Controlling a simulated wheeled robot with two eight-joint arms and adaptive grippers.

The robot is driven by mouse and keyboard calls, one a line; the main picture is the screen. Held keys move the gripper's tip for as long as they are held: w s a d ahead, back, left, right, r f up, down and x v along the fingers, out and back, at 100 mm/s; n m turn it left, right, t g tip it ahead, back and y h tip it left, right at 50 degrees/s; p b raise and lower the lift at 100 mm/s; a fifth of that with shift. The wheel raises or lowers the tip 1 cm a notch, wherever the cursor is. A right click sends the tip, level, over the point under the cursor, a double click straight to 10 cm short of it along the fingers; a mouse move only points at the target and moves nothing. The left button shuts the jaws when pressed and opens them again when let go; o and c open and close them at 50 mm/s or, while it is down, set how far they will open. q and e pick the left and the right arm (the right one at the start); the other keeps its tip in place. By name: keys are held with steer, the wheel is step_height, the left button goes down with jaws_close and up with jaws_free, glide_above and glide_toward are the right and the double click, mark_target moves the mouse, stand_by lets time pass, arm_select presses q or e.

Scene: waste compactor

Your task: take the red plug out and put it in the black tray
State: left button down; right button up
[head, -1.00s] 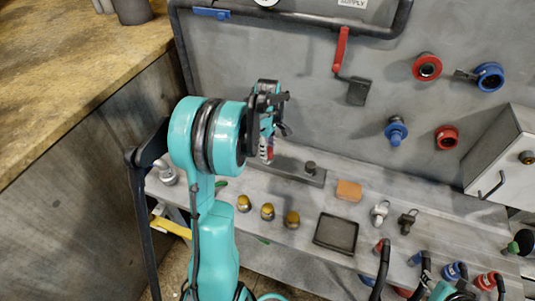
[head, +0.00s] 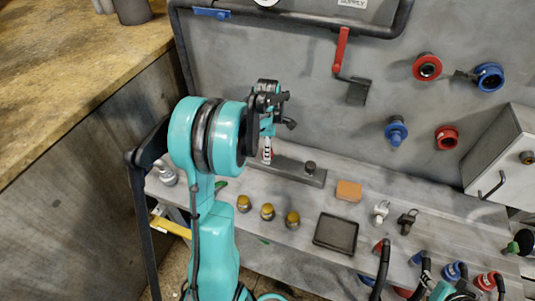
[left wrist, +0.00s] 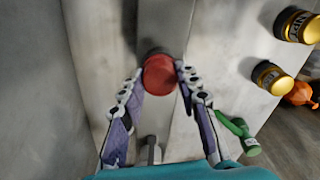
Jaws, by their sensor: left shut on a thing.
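The red plug (left wrist: 160,74) shows its round red top between the fingers of my left gripper (left wrist: 158,82) in the left wrist view. The gripper is shut on it. In the head view my left gripper (head: 267,150) points down at the left end of a dark grey bar (head: 285,170) on the bench. A little red shows at its fingertips there; most of the plug is hidden. Whether the plug is still seated I cannot tell. The black tray (head: 335,233) lies empty on the bench, to the right and nearer.
A dark knob (head: 310,167) stands on the bar. An orange block (head: 348,190), several brass-coloured caps (head: 267,211) and two small fittings (head: 380,211) lie around the tray. The wall behind carries pipes and red and blue couplings (head: 427,67).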

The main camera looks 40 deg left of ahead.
arm_select(q)
steer(key=n, duration=0.5)
steer(key=c, duration=1)
jaws_free()
steer(key=shift+c, duration=0.5)
steer(key=m, duration=2)
steer(key=shift+m, duration=0.4)
